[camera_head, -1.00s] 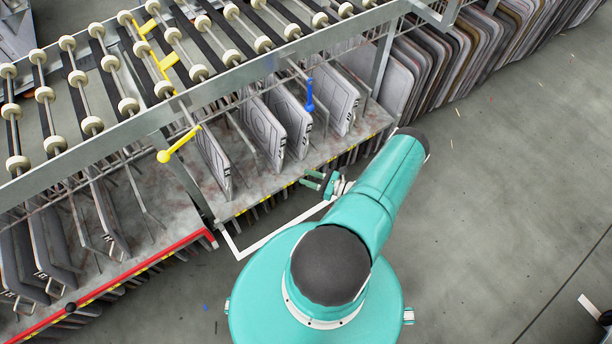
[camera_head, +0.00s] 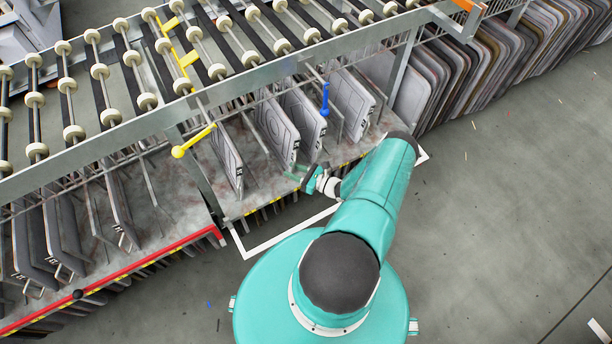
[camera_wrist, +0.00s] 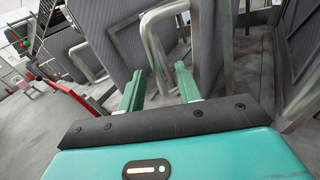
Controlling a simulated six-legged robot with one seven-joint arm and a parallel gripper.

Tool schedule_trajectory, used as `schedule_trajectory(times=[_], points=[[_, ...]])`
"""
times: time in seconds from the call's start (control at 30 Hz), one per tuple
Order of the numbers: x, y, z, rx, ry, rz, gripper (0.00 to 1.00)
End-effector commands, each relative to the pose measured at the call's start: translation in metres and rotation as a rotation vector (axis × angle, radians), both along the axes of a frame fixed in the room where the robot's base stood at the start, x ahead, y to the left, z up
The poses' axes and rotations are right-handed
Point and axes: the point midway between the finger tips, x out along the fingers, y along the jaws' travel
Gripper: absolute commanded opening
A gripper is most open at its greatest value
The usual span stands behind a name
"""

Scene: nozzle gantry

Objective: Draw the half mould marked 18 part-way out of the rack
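Several grey half moulds stand on edge in the rack (camera_head: 238,205) in the head view. Two of them are a plate (camera_head: 277,128) and its neighbour (camera_head: 303,118) to the right. Their end markings are too small to read, so I cannot tell which is 18. My gripper (camera_head: 297,174) is at the rack's front edge, by the plates' front ends. In the wrist view my gripper (camera_wrist: 160,88) is open, its green fingers apart. A metal loop handle (camera_wrist: 152,45) on a dark grey plate (camera_wrist: 125,45) rises between and beyond them; contact is not clear.
A roller conveyor (camera_head: 150,85) runs above the rack. A red-edged shelf (camera_head: 130,275) holds more plates at left. The floor (camera_head: 500,210) at right is clear.

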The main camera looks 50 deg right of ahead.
Motion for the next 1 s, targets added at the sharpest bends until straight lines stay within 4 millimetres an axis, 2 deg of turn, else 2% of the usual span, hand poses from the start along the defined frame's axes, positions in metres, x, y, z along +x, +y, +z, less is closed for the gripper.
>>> schedule_trajectory(times=[0.2, 0.53, 0.7, 1.0], points=[[0.021, 0.006, 0.0, -0.001, 0.001, 0.0, 0.34], [0.023, 0.007, 0.0, -0.001, 0.0, -0.001, 0.34], [0.023, 0.007, 0.0, 0.0, 0.0, -0.001, 0.01], [0.023, 0.007, 0.0, -0.001, 0.001, -0.001, 0.0]])
